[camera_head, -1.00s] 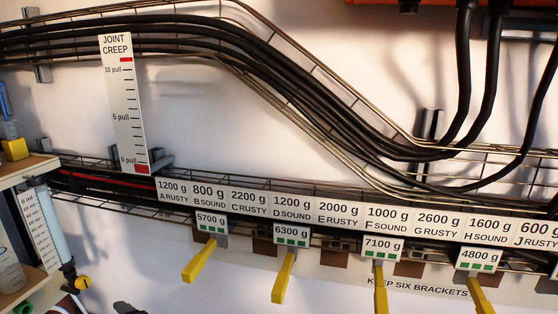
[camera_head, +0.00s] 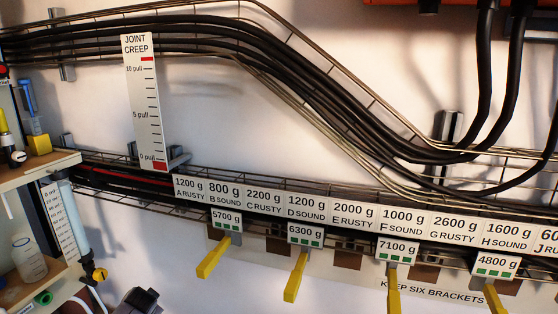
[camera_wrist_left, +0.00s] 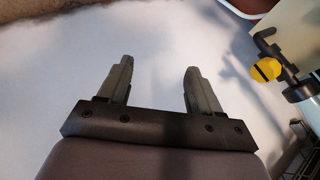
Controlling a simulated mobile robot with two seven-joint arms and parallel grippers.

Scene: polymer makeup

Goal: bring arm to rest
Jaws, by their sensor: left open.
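My left gripper (camera_wrist_left: 158,70) shows in the left wrist view with its two fingers apart and nothing between them. Pale, blank wall fills the space beyond the fingertips. A yellow knob (camera_wrist_left: 266,69) on a dark fitting is to the right of the fingers, apart from them. In the head view a dark piece (camera_head: 139,301) shows at the bottom edge, probably part of my left arm; the fingers cannot be made out there. My right gripper is in neither view.
A wire tray with black cables (camera_head: 330,115) crosses the wall. Below hang weight labels (camera_head: 355,216) and several yellow levers (camera_head: 296,275). A joint creep scale (camera_head: 144,100) stands at left. A shelf (camera_head: 40,172), bottle (camera_head: 29,260) and light-blue tube with yellow knob (camera_head: 99,274) are at far left.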

